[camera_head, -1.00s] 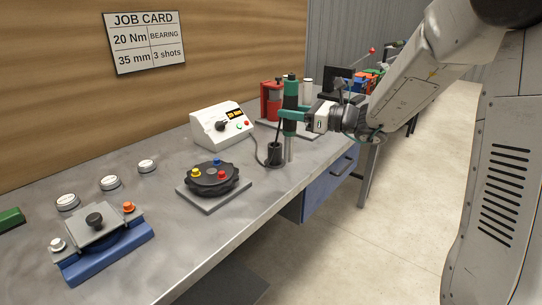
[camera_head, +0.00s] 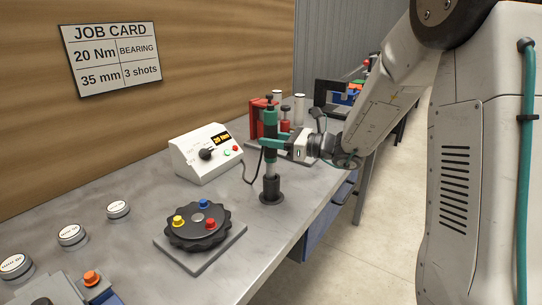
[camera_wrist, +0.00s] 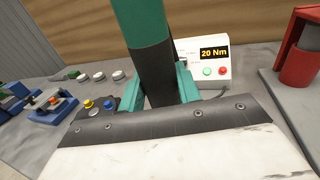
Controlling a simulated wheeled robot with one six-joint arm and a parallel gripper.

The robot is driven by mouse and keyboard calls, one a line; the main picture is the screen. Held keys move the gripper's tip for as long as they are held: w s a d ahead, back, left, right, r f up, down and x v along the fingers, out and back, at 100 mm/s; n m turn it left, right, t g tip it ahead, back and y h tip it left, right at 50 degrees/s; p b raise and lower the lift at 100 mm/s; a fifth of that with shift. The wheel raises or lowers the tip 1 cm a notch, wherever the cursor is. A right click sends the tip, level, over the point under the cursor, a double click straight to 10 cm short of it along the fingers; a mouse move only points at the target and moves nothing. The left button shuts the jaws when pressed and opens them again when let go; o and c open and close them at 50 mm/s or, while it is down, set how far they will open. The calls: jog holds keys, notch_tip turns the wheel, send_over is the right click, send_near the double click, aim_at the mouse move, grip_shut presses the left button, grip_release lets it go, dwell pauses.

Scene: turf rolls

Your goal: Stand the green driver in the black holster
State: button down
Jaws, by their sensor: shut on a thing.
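The green driver (camera_head: 270,149) is upright, with a green and black body and a thin grey lower shaft. My gripper (camera_head: 274,141) is shut on its body; the wrist view also shows the driver (camera_wrist: 148,40) between the green fingers (camera_wrist: 156,95). The black holster (camera_head: 271,192) stands on the bench directly under the driver in the head view. The driver's lower shaft meets the holster's top in this view; how deep its tip sits inside is hidden. The holster is not clearly visible in the wrist view.
A white controller (camera_head: 206,152) reading 20 Nm stands left of the holster, with a cable running toward it. A black round fixture (camera_head: 198,226) with coloured knobs sits in front. A red press-like device (camera_head: 262,116) stands behind. The bench's right edge is close to the holster.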

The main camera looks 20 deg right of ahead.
aim_at(272, 152)
jog(key=shift+f, duration=2.05)
jog(key=c, duration=1)
grip_release()
